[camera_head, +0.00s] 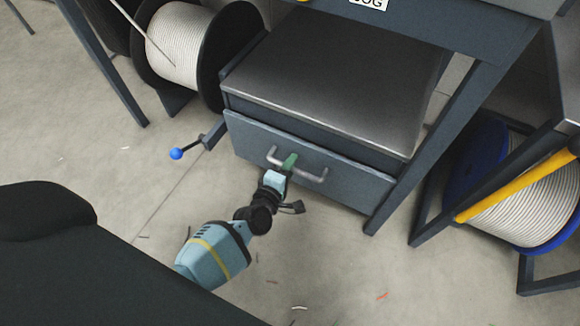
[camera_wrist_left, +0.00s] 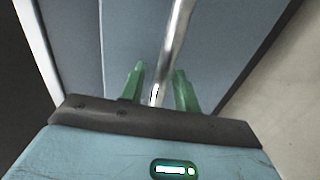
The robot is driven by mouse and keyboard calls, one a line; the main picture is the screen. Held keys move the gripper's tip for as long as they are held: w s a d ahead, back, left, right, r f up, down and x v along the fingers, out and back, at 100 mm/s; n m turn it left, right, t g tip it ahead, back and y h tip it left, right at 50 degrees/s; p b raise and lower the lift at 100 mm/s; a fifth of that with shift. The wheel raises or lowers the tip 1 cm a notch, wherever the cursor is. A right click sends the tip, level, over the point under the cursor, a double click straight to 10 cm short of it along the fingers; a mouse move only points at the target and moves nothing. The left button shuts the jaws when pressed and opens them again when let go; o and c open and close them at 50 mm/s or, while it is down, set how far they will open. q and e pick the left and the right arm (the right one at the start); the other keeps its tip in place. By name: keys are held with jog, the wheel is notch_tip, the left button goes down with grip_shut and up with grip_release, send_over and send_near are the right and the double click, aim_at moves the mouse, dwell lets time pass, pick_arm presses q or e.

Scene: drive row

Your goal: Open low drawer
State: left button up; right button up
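The low drawer (camera_head: 340,181) has a blue-grey front under a box with a worn metal top (camera_head: 330,75). A dark strip shows above the front; I cannot tell if the drawer stands slightly out. Its silver bar handle (camera_head: 313,176) is on the front. My right gripper is not in view.
A lever with a blue knob (camera_head: 176,154) sticks out left of the drawer. A cable reel (camera_head: 180,45) stands at the back left, and another with blue flanges (camera_head: 535,205) at the right. A table leg (camera_head: 430,150) is close to the drawer's right edge. Floor in front is mostly clear.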

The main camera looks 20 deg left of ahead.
pick_arm(q)
jog(key=c, duration=0.6)
grip_shut()
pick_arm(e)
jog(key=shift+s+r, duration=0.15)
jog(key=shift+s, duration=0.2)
